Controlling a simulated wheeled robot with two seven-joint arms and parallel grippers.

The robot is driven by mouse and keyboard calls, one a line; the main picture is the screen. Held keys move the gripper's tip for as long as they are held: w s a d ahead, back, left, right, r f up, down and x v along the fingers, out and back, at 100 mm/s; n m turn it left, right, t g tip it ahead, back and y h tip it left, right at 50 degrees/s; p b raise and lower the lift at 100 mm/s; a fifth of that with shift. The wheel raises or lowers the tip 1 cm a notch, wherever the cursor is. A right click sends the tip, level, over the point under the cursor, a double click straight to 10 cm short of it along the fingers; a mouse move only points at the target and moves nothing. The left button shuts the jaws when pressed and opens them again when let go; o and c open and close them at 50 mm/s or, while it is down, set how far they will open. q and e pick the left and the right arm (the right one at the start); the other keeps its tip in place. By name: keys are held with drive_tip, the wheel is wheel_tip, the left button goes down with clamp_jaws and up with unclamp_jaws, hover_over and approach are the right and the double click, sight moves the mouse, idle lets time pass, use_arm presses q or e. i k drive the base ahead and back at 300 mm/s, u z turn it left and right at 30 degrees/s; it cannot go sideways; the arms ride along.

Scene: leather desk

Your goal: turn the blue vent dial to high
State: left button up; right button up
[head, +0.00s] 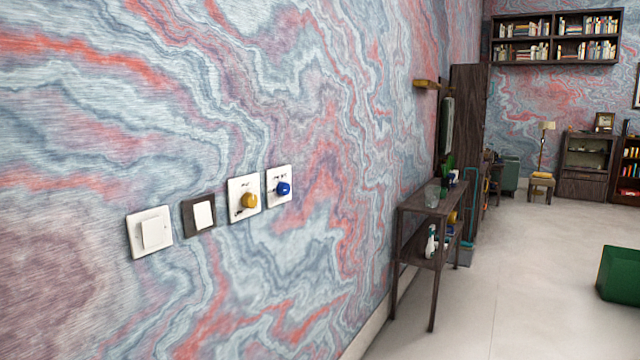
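The blue vent dial (284,188) is a small round knob on a white wall plate (272,176). It is the rightmost of a row of wall controls at the left of the head view. The markings around it are too small to read, so its setting cannot be told. Neither of my grippers is in view, and nothing touches the dial.
Left of it are a yellow dial (249,201), a dark-framed switch (199,215) and a white switch (150,233). A dark console table (425,207) stands along the wall further right. A green object (620,274) sits at the right edge. The floor (520,270) between is clear.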

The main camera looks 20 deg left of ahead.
sight(283, 188)
drive_tip(key=u, duration=0.75)
drive_tip(key=i, duration=1.15)
drive_tip(key=u, duration=1.2)
